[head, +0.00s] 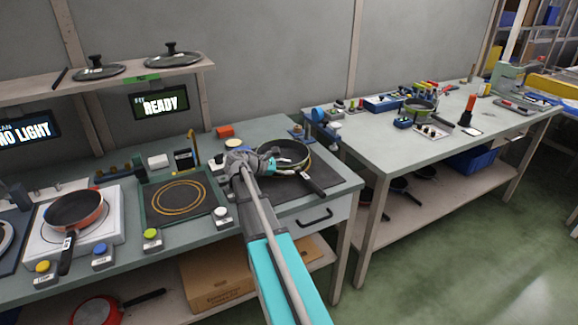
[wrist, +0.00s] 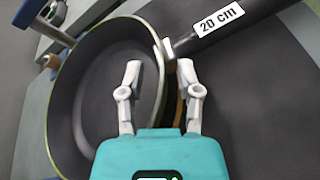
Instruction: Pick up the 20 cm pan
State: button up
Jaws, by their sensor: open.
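The 20 cm pan (wrist: 112,98) is a dark pan with a light green rim; its black handle carries a white label reading "20 cm" (wrist: 220,19). In the head view the pan (head: 285,150) is on a dark mat on the bench, its handle pointing to the lower right. My gripper (wrist: 160,75) is open, with one finger over the pan's inside and the other outside its wall. The rim lies between the fingers near the handle joint. In the head view my gripper (head: 262,160) is at the pan's left side; I cannot tell whether it touches.
A red-sided pan (head: 75,211) stands on a white hob (head: 105,235) at the left. A dark plate with orange rings (head: 180,198) lies left of my gripper. A white-topped button (head: 221,215) stands close by. A second table (head: 410,150) with tools is at the right.

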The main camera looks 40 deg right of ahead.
dwell(0.3)
grip_shut()
jog(key=shift+r, duration=0.2)
dwell(0.4)
notch_tip(320, 180, up, 2)
jog(key=shift+r+p, duration=0.1)
jog(key=shift+p, duration=1.1)
jog(key=s+a+r+p, duration=0.8)
jog(key=a+r+p, duration=0.2)
jog(key=a, duration=0.1)
jog(key=shift+s+r+p, duration=0.25)
jog(key=shift+s+p, duration=0.05)
